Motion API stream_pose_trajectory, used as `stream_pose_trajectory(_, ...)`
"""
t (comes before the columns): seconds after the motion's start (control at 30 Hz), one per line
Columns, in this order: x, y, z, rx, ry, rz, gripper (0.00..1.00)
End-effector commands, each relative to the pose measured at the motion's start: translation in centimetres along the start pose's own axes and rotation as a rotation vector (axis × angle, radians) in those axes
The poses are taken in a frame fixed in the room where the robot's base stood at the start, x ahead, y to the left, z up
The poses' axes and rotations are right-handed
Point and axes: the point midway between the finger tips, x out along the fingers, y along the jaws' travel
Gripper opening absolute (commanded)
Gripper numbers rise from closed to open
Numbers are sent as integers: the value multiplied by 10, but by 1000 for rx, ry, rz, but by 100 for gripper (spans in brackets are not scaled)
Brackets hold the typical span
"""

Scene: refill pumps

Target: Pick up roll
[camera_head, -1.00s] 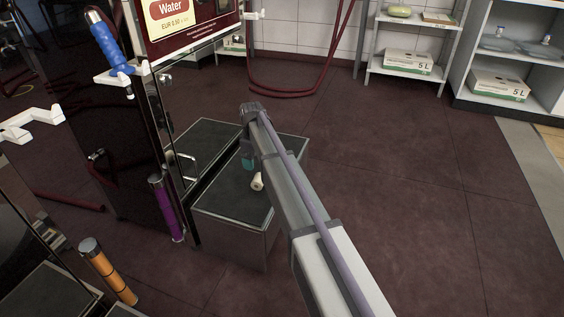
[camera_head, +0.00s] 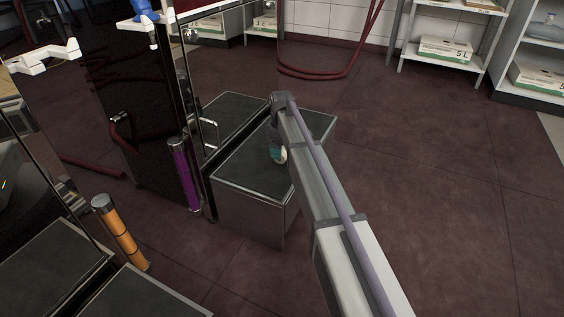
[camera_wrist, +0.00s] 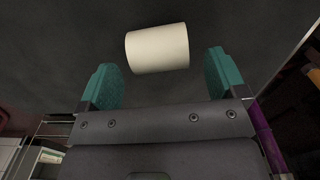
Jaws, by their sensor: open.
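The roll (camera_wrist: 157,48) is a plain off-white cylinder lying on its side on the dark top of a low metal-edged box (camera_head: 236,167). In the wrist view it lies just beyond the fingertips, across the gap between them. My gripper (camera_wrist: 163,66) is open, with one teal finger on each side of the gap and nothing held. In the head view the gripper (camera_head: 278,157) is low over the box top, and the roll is mostly hidden behind it and my arm. I cannot tell whether a finger touches the roll.
A dark glossy pump cabinet (camera_head: 129,113) with a metal handle stands left of the box. A purple cylinder (camera_head: 185,174) and an orange cylinder (camera_head: 120,233) stand at the left. Shelves with 5 L boxes (camera_head: 446,49) are at the back right. The floor (camera_head: 440,180) to the right is clear.

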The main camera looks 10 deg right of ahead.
Motion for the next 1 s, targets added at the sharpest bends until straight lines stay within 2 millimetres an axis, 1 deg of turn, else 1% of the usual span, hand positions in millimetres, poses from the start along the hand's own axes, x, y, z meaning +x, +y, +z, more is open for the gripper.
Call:
stream_pose_trajectory(0.03,22,0,0,0,0,0,90)
stream_pose_trajectory(0.1,29,0,0,0,0,0,90)
stream_pose_trajectory(0.33,24,0,0,0,0,0,90)
stream_pose_trajectory(0.77,24,0,0,0,0,0,49)
stream_pose_trajectory(1.0,23,0,0,0,0,0,49)
